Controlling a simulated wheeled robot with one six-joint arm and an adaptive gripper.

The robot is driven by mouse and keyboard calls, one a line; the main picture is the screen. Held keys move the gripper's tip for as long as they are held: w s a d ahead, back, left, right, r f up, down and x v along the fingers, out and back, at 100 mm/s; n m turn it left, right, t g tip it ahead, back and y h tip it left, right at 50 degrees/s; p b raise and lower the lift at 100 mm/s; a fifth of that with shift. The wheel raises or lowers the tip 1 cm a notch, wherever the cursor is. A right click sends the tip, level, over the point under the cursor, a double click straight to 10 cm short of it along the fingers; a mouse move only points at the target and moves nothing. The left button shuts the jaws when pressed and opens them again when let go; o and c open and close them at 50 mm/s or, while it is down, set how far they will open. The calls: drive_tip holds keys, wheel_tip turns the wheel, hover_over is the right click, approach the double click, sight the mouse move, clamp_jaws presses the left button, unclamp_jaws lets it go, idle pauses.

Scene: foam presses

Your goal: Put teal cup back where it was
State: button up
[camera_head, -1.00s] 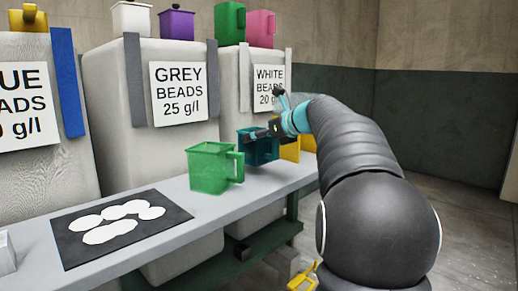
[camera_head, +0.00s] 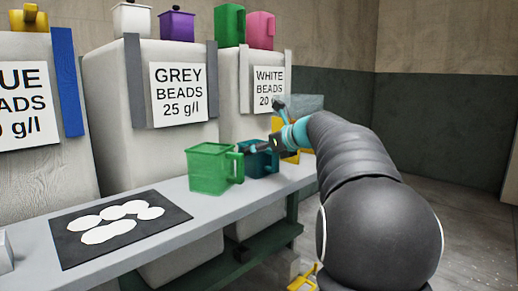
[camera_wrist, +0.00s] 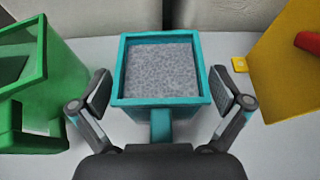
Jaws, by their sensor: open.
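The teal cup (camera_head: 262,164) stands upright on the grey bench, just right of and behind the green cup (camera_head: 208,170). In the wrist view the teal cup (camera_wrist: 119,78) is filled with grey beads (camera_wrist: 160,68) and its handle points toward my gripper. My gripper (camera_wrist: 160,95) is open, with one finger on each side of the cup near its handle end. Small gaps show between the fingers and the cup walls. In the head view my gripper (camera_head: 262,147) is at the cup's handle side, and the arm partly hides that area.
The green cup (camera_wrist: 62,75) is close to the left finger. A yellow object (camera_wrist: 285,70) with a red part stands at right. A black mat (camera_head: 75,240) with white discs lies on the bench (camera_head: 190,222). Labelled bins stand behind, with several coloured containers on top.

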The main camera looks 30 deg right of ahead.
drive_tip(key=shift+r, duration=0.1)
drive_tip(key=shift+s+d+r, duration=0.1)
drive_tip(key=shift+s, duration=0.05)
drive_tip(key=v, duration=1.1)
drive_tip(key=shift+s, duration=0.3)
drive_tip(key=shift+d+r, duration=0.1)
drive_tip(key=shift+r, duration=0.05)
drive_tip(key=s+a+f+n, duration=0.1)
drive_tip(key=a+n, duration=0.1)
drive_tip(key=a, duration=0.1)
drive_tip(key=s+a+f+n+g, duration=0.1)
drive_tip(key=a+f+n, duration=0.1)
drive_tip(key=a, duration=0.1)
drive_tip(key=s+a+f+n+g, duration=0.1)
drive_tip(key=a+f, duration=0.1)
drive_tip(key=a, duration=0.1)
drive_tip(key=shift+s+a+f+n, duration=0.1)
drive_tip(key=shift+a+n, duration=0.05)
drive_tip(key=shift+n, duration=0.25)
drive_tip(key=s+a+f+n+g+h, duration=0.2)
drive_tip(key=s+a+f+n, duration=0.5)
drive_tip(key=s+f+n, duration=0.4)
drive_tip(key=s+a+f+n+g+h, duration=0.2)
drive_tip(key=s+a+f+n, duration=0.5)
drive_tip(key=s+f+n, duration=0.5)
drive_tip(key=n+g, duration=0.1)
drive_tip(key=n, duration=0.2)
drive_tip(key=shift+s+h, duration=0.3)
drive_tip(key=shift+s, duration=0.1)
